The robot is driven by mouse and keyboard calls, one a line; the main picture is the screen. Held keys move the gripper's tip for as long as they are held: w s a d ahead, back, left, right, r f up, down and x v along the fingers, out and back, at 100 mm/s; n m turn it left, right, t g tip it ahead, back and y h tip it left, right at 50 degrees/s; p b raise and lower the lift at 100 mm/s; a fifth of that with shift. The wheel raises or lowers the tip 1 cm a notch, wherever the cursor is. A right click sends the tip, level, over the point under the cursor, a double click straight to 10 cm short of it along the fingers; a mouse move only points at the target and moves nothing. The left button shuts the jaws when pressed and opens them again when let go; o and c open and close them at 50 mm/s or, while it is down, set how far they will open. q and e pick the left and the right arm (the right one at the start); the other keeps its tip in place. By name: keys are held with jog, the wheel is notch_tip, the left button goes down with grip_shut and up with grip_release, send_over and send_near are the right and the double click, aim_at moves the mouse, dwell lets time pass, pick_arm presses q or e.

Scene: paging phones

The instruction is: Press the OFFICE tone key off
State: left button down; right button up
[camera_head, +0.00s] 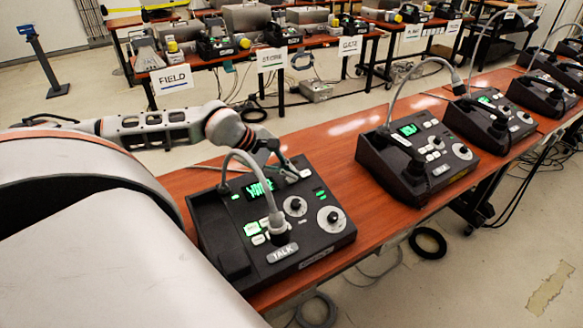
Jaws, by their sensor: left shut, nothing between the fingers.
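The nearest paging console (318,243) is a black desk unit with a green display, white keys, two round dials and a gooseneck microphone (277,224) over a TALK plate. I cannot read an OFFICE label on any key. My left gripper (292,172) is shut and empty over the console's back part, behind the microphone neck. I cannot tell whether its tips touch the panel. My right gripper is not in view.
A second console (418,155) with a green display stands to the right on the same orange-brown table (340,150), with several more beyond it. Another table row behind carries phones and signs reading FIELD (171,79), STORE and GATE.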

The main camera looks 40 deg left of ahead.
pick_arm(q)
jog(key=shift+r, duration=0.1)
jog(key=r+p, duration=0.1)
jog(key=r, duration=0.1)
jog(key=d+r+p, duration=0.1)
jog(key=p, duration=0.1)
jog(key=r+p, duration=0.1)
jog(key=r, duration=0.1)
jog(key=shift+s+d+r, duration=0.2)
jog(key=shift+d+r, duration=0.1)
jog(key=shift+r, duration=0.05)
dwell(0.5)
